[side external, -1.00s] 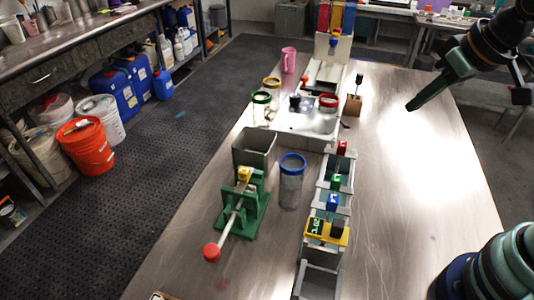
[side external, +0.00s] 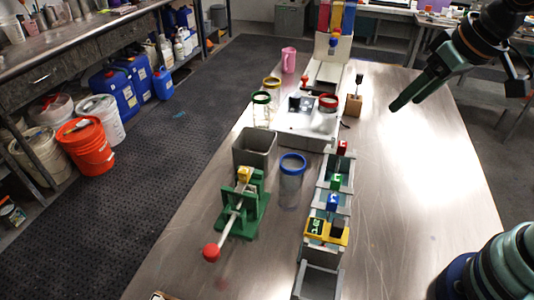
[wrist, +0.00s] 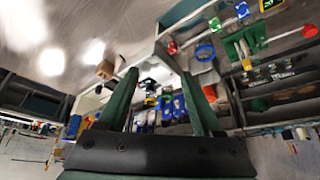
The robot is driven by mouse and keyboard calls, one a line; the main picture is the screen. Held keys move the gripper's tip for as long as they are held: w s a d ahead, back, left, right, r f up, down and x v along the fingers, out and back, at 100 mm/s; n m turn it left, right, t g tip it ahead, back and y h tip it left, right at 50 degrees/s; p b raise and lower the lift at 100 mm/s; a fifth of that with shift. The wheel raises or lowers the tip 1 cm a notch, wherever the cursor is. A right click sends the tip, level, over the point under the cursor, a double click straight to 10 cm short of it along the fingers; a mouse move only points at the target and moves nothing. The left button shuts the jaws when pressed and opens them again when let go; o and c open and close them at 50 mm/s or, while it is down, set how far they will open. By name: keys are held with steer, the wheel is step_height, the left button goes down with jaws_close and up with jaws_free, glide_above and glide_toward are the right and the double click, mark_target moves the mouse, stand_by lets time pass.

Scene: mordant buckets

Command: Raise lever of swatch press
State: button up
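The swatch press (side external: 254,208) has a green frame and stands on the left part of the metal table in the side view. Its pale lever (side external: 230,223) slopes down toward the front and ends in a red knob (side external: 211,252), low over the table. A yellow block (side external: 244,174) is at the press's back end. The press also shows tilted in the wrist view (wrist: 245,42), with its red knob (wrist: 310,30) at the right edge. My gripper (side external: 405,103) is in the air at the upper right, far from the press. In the wrist view its fingers (wrist: 159,74) are apart and empty.
A grey bin (side external: 255,153) stands behind the press, and a blue-rimmed jar (side external: 291,183) stands to its right. Farther right is a row of grey trays (side external: 318,262) with coloured blocks. A wooden block (side external: 352,105) stands farther back. The table's right side is clear.

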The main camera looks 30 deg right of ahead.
steer(key=w+a+r+n+g, duration=0.15)
steer(key=w+a, duration=0.25)
steer(key=a, duration=0.4)
steer(key=n+g, duration=0.4)
glide_above(211, 250)
step_height(211, 250, down, 10)
step_height(211, 250, down, 11)
steer(key=shift+f, duration=0.1)
jaws_close()
steer(key=shift+w+d, duration=0.1)
steer(key=shift+d, duration=0.05)
